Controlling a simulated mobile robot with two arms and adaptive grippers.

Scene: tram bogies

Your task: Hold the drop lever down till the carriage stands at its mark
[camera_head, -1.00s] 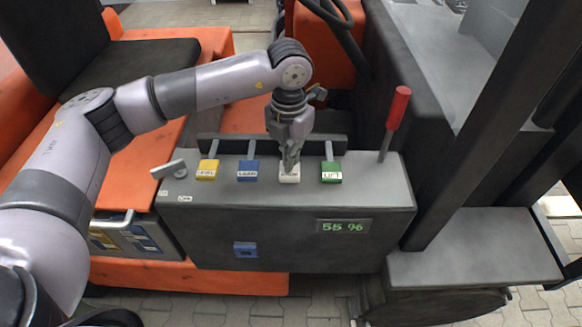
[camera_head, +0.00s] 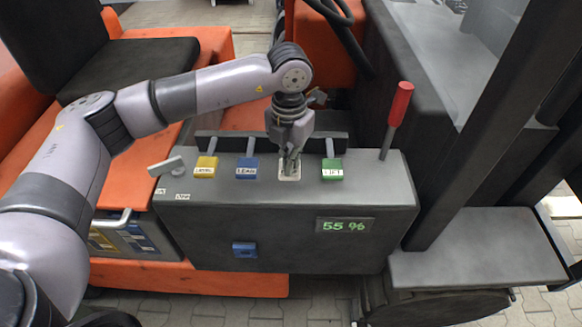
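The grey control box carries a row of levers with yellow (camera_head: 206,167), blue (camera_head: 247,168), white (camera_head: 289,176) and green (camera_head: 332,169) knobs. The green label looks like LIFT; the white knob's label is covered by my fingertips and unreadable, so I cannot confirm it is the drop lever. My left gripper (camera_head: 290,163) points down at the white knob, its fingertips at or over it. The fingers look close together, but whether they grip the knob is unclear. My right gripper is not in view.
A red-handled lever (camera_head: 399,106) stands upright at the box's right end. A small grey handle (camera_head: 166,167) sits at its left end. A blue button (camera_head: 245,250) is on the front face. A dark mast post (camera_head: 490,120) rises at right.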

